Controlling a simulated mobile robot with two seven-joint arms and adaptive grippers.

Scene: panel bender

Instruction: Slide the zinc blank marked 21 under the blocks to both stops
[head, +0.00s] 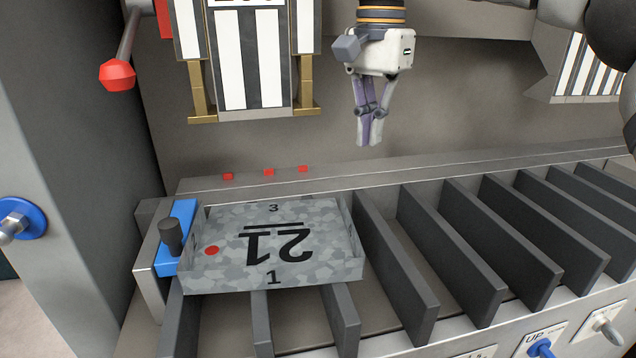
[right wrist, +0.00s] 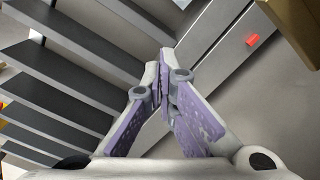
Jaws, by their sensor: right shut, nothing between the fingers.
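The zinc blank marked 21 (head: 225,225) lies on the dark slats at the left of the table. It is mottled grey, with raised edges, a red dot at its left and the marks 3 and 1. Its left side is close to a blue side piece (head: 177,232) with a black knob; contact is unclear. Small red pieces (head: 268,172) sit on the ledge behind it. The striped blocks (head: 250,60) hang above and behind the blank. My right gripper (head: 369,142) is shut and empty, above and behind the blank's right end; its fingers also show in the right wrist view (right wrist: 163,72).
Dark upright slats (head: 455,245) with gaps between them run right of the blank. A red-knobbed lever (head: 117,76) is at upper left. Another striped part (head: 585,70) is at upper right. Front-panel switches (head: 541,348) sit at lower right.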

